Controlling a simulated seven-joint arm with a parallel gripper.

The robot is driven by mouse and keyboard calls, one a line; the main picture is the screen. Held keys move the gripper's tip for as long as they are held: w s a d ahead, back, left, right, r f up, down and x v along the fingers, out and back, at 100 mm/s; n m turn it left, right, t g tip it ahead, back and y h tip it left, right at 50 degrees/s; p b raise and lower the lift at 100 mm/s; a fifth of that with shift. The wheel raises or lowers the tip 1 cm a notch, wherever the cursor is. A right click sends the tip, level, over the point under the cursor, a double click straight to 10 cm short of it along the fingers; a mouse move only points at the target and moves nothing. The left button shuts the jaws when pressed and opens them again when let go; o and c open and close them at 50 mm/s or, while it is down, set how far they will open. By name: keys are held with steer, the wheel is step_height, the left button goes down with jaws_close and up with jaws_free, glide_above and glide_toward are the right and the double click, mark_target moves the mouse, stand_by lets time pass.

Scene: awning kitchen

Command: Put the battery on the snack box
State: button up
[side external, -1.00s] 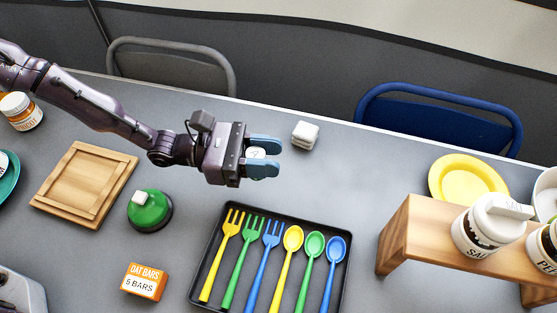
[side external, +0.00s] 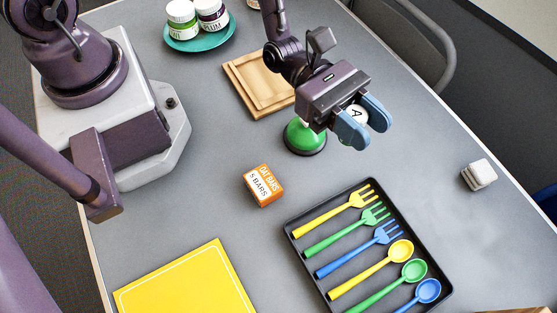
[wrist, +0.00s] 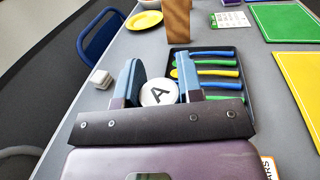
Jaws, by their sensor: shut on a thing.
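My gripper (side external: 364,122) is shut on the battery (side external: 354,113), a round white piece marked with a black "A". It holds the battery above the table, between its two blue fingers. The wrist view shows the battery (wrist: 158,93) between the fingers (wrist: 160,82), with its lettered end facing the camera. The snack box (side external: 263,185) is a small orange and white "OAT BARS" carton standing on the table, to the lower left of my gripper in the side view. A corner of it shows at the bottom right of the wrist view (wrist: 268,166).
A green domed object (side external: 303,138) stands just left of my gripper, near a wooden board (side external: 262,103). A black tray (side external: 326,268) of coloured forks and spoons lies right of the snack box. A white block (side external: 479,174) sits far right. Table around the box is clear.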

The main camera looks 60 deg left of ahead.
steer(key=s+a+f+g, duration=0.1)
steer(key=s+a+f, duration=0.1)
steer(key=s, duration=0.3)
steer(key=m+g, duration=0.2)
glide_above(268, 191)
step_height(268, 191, down, 3)
steer(key=shift+f, duration=2.05)
steer(key=o, duration=1)
steer(key=shift+f, duration=0.1)
steer(key=shift+c, duration=0.2)
